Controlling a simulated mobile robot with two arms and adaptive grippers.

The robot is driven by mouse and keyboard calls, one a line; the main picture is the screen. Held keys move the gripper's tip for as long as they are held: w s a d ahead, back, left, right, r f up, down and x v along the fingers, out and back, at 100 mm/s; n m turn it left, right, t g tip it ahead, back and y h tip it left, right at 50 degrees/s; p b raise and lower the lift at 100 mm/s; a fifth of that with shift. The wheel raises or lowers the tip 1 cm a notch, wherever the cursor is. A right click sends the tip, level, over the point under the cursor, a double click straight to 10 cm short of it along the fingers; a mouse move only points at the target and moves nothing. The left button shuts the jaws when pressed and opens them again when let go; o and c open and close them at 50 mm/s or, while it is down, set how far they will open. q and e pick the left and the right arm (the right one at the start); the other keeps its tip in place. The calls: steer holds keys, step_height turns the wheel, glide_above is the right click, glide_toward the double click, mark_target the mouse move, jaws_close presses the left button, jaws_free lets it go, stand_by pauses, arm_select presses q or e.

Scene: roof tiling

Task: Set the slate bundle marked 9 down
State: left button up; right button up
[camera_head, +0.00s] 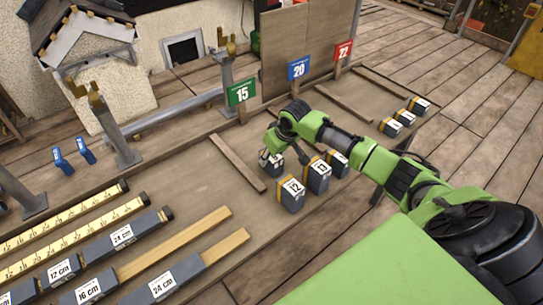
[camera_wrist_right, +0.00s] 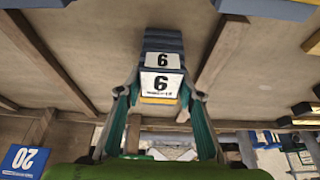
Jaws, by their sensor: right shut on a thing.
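My right gripper (camera_wrist_right: 160,95) is shut on a slate bundle (camera_wrist_right: 162,75), with one finger on each side of it. The bundle is dark grey with a yellow band and white labels; its figure looks like a 6 in the right wrist view, which seems turned over, so it can be a 9. In the head view the held bundle (camera_head: 270,163) shows partly beneath my green wrist, left of the other bundles. I cannot tell whether its base touches the floor. My left gripper is not in view.
A bundle marked 12 (camera_head: 290,195) and two more bundles (camera_head: 317,177) stand close to the right. Wooden strips (camera_head: 237,163) divide the floor into bays under signs 15 (camera_head: 241,93), 20 (camera_head: 298,68) and 22 (camera_head: 343,50). More bundles (camera_head: 391,127) stand farther right. Marked lengths lie front left.

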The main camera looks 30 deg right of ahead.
steer(key=o, duration=1.4)
steer(key=shift+f, duration=0.1)
steer(key=shift+o, duration=0.2)
steer(key=b+v, duration=0.1)
steer(key=v, duration=1.1)
